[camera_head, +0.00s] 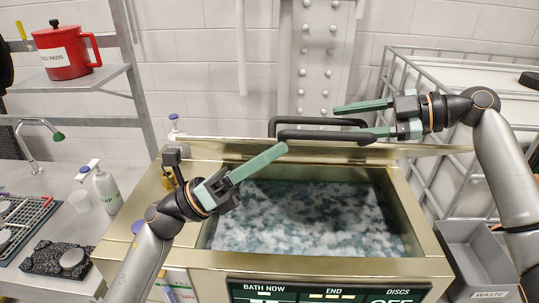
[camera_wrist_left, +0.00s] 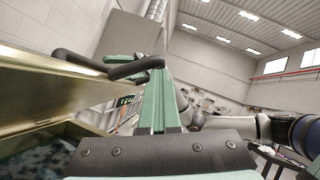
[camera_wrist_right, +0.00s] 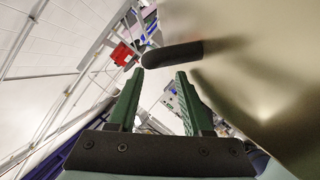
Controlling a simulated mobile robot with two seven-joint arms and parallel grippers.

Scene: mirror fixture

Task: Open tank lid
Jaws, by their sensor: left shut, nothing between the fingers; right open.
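The brass-coloured tank (camera_head: 425,245) stands in the middle, uncovered, with cloudy blue-white liquid (camera_head: 310,215) showing. Its lid (camera_head: 225,148) is raised along the back rim, seen nearly edge-on. A black bar handle (camera_head: 300,121) is on the lid; it also shows in the right wrist view (camera_wrist_right: 172,55). My left gripper (camera_head: 284,148) is shut and empty above the tank opening, its tips near the lid's front side. My right gripper (camera_head: 350,119) is open by the handle's right end. In the right wrist view the handle lies just beyond its fingertips; contact is unclear.
A grey waste bin (camera_head: 475,255) is right of the tank. A metal cage frame (camera_head: 430,80) stands behind my right arm. A red jug (camera_head: 65,52) sits on a shelf.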

